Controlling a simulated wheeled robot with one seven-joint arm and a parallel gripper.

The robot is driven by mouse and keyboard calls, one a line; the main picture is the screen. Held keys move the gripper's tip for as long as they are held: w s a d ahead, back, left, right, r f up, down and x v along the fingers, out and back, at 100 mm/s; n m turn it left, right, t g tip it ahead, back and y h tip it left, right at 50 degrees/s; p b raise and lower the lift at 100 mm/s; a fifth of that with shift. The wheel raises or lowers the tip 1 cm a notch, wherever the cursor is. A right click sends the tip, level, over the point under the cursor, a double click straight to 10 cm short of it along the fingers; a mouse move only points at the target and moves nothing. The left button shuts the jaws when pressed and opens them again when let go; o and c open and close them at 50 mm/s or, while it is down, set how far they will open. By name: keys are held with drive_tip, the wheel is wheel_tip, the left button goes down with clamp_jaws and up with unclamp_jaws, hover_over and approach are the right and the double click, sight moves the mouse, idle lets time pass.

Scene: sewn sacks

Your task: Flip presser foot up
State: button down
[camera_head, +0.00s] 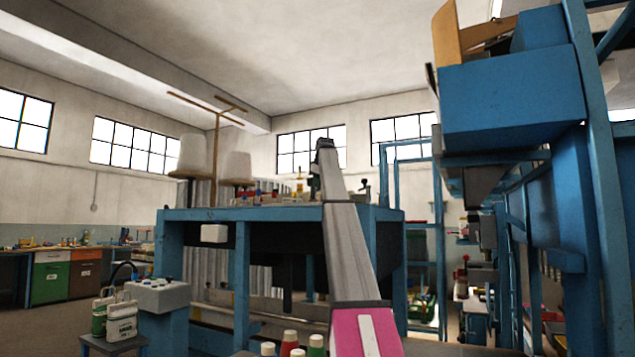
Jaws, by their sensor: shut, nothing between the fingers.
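No presser foot can be made out in this view. A large blue machine frame (512,105) stands close on the right, with dark metal parts (483,232) hanging under it; I cannot tell whether a presser foot is among them. My own arm, pink and grey, rises from the bottom middle towards the blue table (205,214) and ends in a dark joint. Dark parts show just beside that joint, but no gripper fingers can be made out. I see no contact between my arm and a machine part.
White thread cones (235,167) stand behind the table at left. A control box (158,295) on a blue post and bottles (121,322) on a stool stand at lower left. Several capped bottles (317,345) sit at the bottom middle. Floor shows at far left.

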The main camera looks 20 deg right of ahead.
drive_tip(key=shift+w, duration=0.1)
drive_tip(key=shift+w+d, duration=0.25)
drive_tip(key=shift+d, duration=0.05)
drive_tip(key=shift+w+d+f+g+y, duration=0.2)
drive_tip(key=shift+w+d+g+y, duration=0.15)
drive_tip(key=shift+g+y, duration=0.15)
